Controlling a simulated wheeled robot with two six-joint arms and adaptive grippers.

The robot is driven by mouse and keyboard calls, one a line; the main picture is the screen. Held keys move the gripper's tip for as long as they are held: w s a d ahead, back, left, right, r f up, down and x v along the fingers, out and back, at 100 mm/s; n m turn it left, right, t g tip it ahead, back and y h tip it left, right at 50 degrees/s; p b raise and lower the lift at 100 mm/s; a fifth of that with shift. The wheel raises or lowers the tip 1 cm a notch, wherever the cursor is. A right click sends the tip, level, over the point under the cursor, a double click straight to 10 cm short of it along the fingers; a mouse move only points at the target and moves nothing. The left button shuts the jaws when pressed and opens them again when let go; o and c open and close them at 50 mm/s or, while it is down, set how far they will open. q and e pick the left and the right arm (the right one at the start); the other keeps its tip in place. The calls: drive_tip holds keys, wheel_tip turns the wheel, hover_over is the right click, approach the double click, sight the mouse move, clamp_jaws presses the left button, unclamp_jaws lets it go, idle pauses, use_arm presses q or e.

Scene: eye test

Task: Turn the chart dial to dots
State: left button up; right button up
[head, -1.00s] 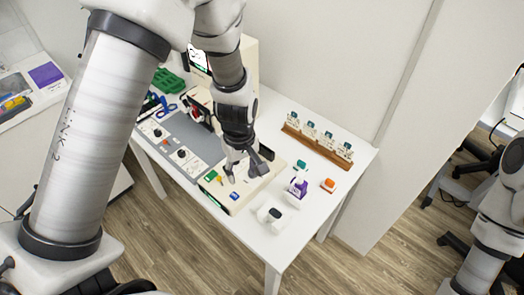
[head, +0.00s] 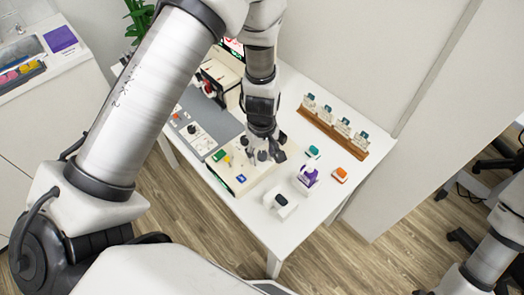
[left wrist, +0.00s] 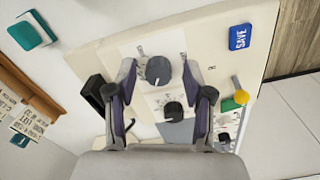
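A beige box (head: 255,184) stands on the white table. A dark round dial (left wrist: 158,70) sits on the white plate on its top; its pointer and markings are too small to read. My left gripper (head: 264,157) is over the box. In the left wrist view its two fingertips (left wrist: 157,66) stand on either side of the dial, with a visible gap on both sides. They are open and hold nothing; I cannot tell their height against the dial. In the head view the gripper hides the dial. My right arm shows at the lower right, its gripper out of view.
A blue SAVE button (left wrist: 240,37) and a yellow ball-ended lever (left wrist: 241,97) are close by on the box. A second dark knob (left wrist: 174,111) lies beyond the dial.

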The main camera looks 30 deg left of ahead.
use_arm(q)
drive_tip(key=c, duration=0.5)
clamp_jaws()
drive_tip(key=shift+f+m, duration=0.1)
drive_tip(key=shift+m, duration=0.2)
drive_tip(key=m+b, duration=0.2)
drive_tip(key=m, duration=0.1)
drive_tip(key=shift+f, duration=0.1)
drive_tip(key=shift+s+m+b, duration=0.1)
drive_tip(key=shift+m+b, duration=0.65)
drive_tip(key=shift+m, duration=1.25)
